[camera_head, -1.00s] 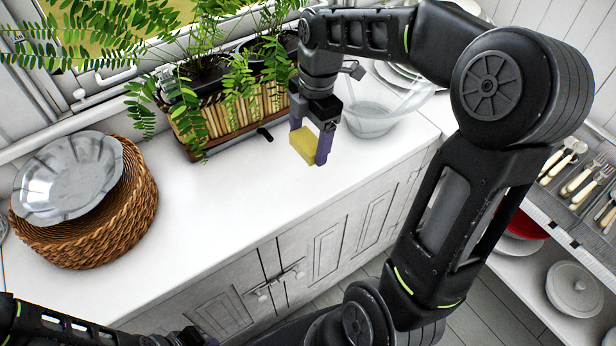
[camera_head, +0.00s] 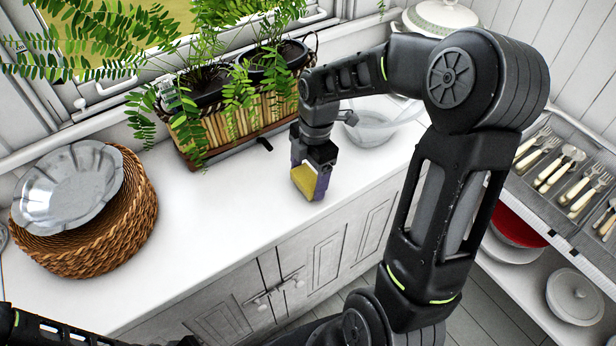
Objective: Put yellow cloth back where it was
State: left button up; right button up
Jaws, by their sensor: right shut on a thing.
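The yellow cloth (camera_head: 303,181) is a small folded yellow piece between the purple fingers of my right gripper (camera_head: 308,184). The right gripper is shut on it, pointing down at the white counter (camera_head: 225,215) near its front edge. The cloth is low over the counter; I cannot tell whether it touches the surface. My left arm (camera_head: 60,328) shows only in part at the bottom left, and its fingers cannot be made out.
A woven basket (camera_head: 128,225) with a silver plate (camera_head: 70,185) on it stands at the left. A bamboo planter (camera_head: 235,128) with ferns is at the back. A glass bowl (camera_head: 372,130) sits behind my right arm. The counter between basket and gripper is clear.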

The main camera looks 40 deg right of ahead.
aim_at(313, 174)
jog(key=shift+f, duration=0.4)
jog(key=shift+f, duration=0.15)
jog(key=o, duration=1.3)
notch_tip(313, 174, up, 12)
jog(key=d, duration=0.1)
jog(key=shift+d, duration=0.25)
